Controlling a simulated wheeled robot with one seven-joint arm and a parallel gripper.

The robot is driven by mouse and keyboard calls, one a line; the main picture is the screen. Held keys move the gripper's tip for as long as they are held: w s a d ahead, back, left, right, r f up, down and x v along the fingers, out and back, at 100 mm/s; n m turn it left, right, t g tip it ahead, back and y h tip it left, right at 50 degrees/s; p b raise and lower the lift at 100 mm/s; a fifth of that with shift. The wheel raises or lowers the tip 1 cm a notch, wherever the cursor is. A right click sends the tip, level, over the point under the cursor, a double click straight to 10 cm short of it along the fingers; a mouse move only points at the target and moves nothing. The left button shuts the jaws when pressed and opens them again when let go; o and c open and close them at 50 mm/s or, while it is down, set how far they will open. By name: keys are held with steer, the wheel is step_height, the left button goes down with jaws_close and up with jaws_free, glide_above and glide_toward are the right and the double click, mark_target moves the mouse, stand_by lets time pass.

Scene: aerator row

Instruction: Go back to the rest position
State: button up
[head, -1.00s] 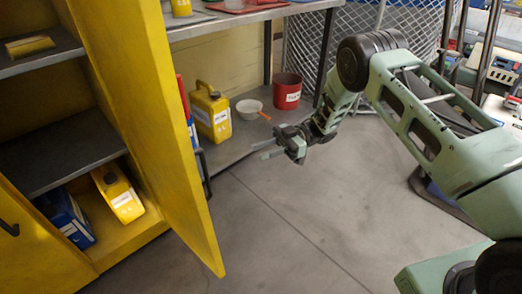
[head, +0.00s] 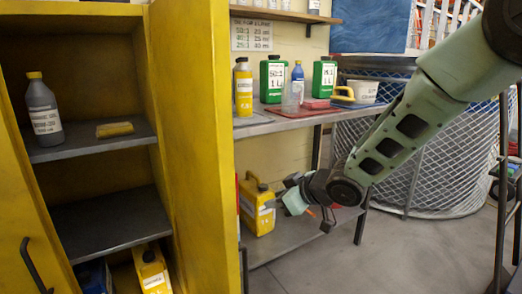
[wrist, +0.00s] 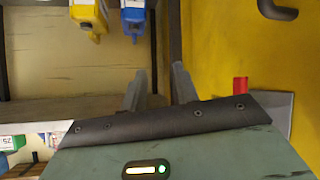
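My gripper (head: 272,204) is at the end of my green arm, which reaches in from the right in the head view. It hangs in front of the workbench, right of the open yellow cabinet door (head: 190,150), and overlaps the yellow jerrycan (head: 258,215) on the lower shelf in the picture. In the wrist view the two grey fingers of my gripper (wrist: 160,85) stand apart with nothing between them. I cannot tell how far the gripper is from the door or the jerrycan.
A grey bottle (head: 43,112) and a yellow item (head: 114,129) are on the cabinet shelf. Green containers (head: 272,80) and bottles stand on the bench. A wire mesh basket (head: 440,165) stands at right. The floor (head: 400,255) in front is clear.

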steer(key=s+d+m+g+h, duration=0.1)
steer(key=s+d+g+h, duration=0.15)
steer(key=s, duration=0.95)
steer(key=s+d+m+g+h, duration=0.1)
steer(key=s+d+g+h, duration=0.2)
steer(key=s, duration=0.9)
steer(key=s+d+m+g+h, duration=0.1)
steer(key=s+d+g+h, duration=0.2)
steer(key=s, duration=0.9)
step_height(320, 180, up, 27)
steer(key=d+y+p, duration=0.1)
steer(key=p, duration=2.5)
steer(key=shift+w+d+f+m, duration=0.15)
steer(key=shift+f+m, duration=0.05)
steer(key=shift+m, duration=0.1)
steer(key=shift+t, duration=0.25)
